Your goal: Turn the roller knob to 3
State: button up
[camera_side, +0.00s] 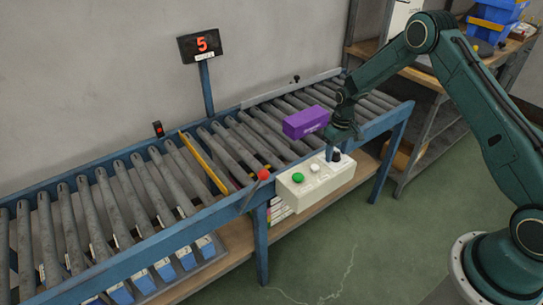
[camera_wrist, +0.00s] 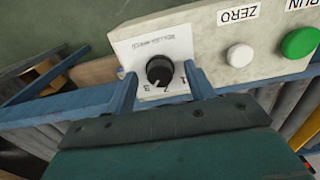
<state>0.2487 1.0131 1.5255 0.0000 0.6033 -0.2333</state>
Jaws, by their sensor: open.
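The roller knob (camera_wrist: 160,69) is black and round, on a white plate (camera_wrist: 128,47) with a dial label and small numbers along its lower edge. A light mark on the knob faces roughly the lower side, near the 3; its exact setting is hard to read. My gripper (camera_wrist: 160,75) is open, its two blue fingers on either side of the knob with visible gaps. In the side view my gripper (camera_side: 335,151) is at the right end of the cream control box (camera_side: 325,187) and largely hides the knob.
The box also has a green RUN button (camera_wrist: 299,43) and a white ZERO button (camera_wrist: 240,55). A red-topped lever (camera_side: 263,174) stands left of it. A display (camera_side: 201,47) reads 5.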

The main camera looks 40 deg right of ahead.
notch_tip(320, 180, up, 14)
jog(key=shift+f, duration=0.2)
dwell(0.4)
jog(key=shift+r, duration=0.15)
notch_tip(320, 180, up, 10)
jog(key=t, duration=0.1)
send_over(336, 153)
jog(key=s+a, duration=0.4)
jog(key=s, duration=0.1)
jog(key=s+a+r+t, duration=0.2)
jog(key=s+a+r, duration=0.2)
jog(key=s+r, duration=0.45)
jog(key=s+a+r+t, duration=0.1)
jog(key=s+a, duration=0.1)
jog(key=s, duration=0.8)
jog(key=s+a+r+t, duration=0.1)
jog(key=s+a+r, duration=0.1)
jog(key=s, duration=0.8)
jog(key=shift+a+t, duration=0.3)
jog(key=shift+a, duration=0.2)
